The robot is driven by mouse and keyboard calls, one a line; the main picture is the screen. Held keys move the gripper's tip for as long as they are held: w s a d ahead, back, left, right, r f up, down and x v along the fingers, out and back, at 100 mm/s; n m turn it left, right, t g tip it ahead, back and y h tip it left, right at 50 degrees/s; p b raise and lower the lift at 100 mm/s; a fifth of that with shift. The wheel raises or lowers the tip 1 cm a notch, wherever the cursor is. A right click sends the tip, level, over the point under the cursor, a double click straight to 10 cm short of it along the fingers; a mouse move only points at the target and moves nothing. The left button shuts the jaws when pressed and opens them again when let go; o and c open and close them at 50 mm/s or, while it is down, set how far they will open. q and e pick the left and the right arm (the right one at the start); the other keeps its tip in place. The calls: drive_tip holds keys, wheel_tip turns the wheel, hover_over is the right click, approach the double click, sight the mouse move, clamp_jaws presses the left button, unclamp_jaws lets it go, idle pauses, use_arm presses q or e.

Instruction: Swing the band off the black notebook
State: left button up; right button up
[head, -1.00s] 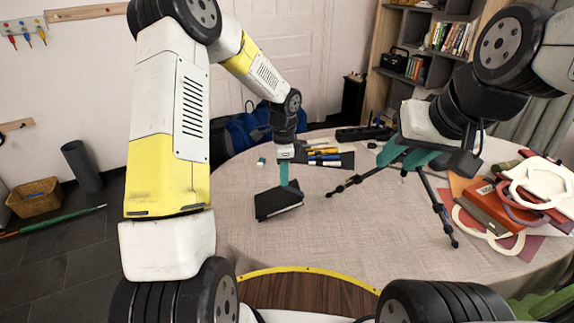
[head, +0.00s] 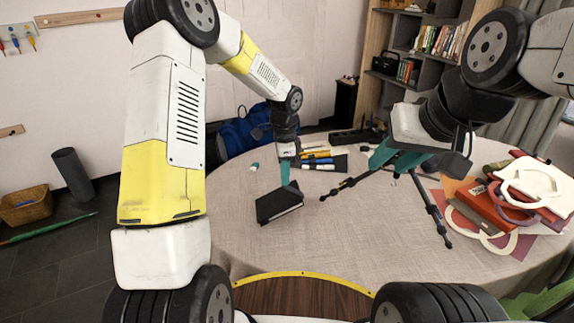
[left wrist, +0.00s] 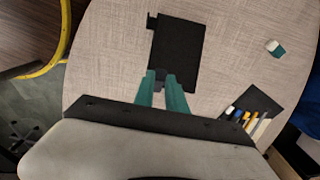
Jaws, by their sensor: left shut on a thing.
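The black notebook (head: 278,208) lies on the round table, also seen in the left wrist view (left wrist: 178,50). My left gripper (head: 289,187) reaches down to its far edge, fingers pointing at the table. In the left wrist view the teal fingers (left wrist: 161,88) are closed around a small dark piece at the notebook's near edge, which looks like the band. The band blends with the black cover, so its course is unclear. A small dark tab sticks out at the notebook's upper left corner there. My right gripper (head: 396,160) is held apart, fingers spread, with nothing seen between them.
A dark pouch with colored pens (head: 322,160) and an eraser (head: 254,166) lie beyond the notebook. The cloth in front is clear.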

sight(295, 191)
use_arm(q)
drive_tip(key=shift+w+d+r, duration=0.15)
drive_tip(key=shift+d+r, duration=0.25)
drive_tip(key=shift+d, duration=0.15)
drive_tip(key=shift+w+d+r, duration=0.1)
drive_tip(key=shift+d+r, duration=0.25)
drive_tip(key=shift+d, duration=0.2)
drive_tip(key=shift+w+d+r, duration=0.15)
drive_tip(key=shift+d+r, duration=0.25)
drive_tip(key=shift+d, duration=0.25)
drive_tip(key=shift+w+d+r, duration=0.1)
drive_tip(key=shift+d+r, duration=0.25)
drive_tip(key=shift+d, duration=0.1)
drive_tip(key=o, duration=1.1)
drive_tip(key=shift+c, duration=0.2)
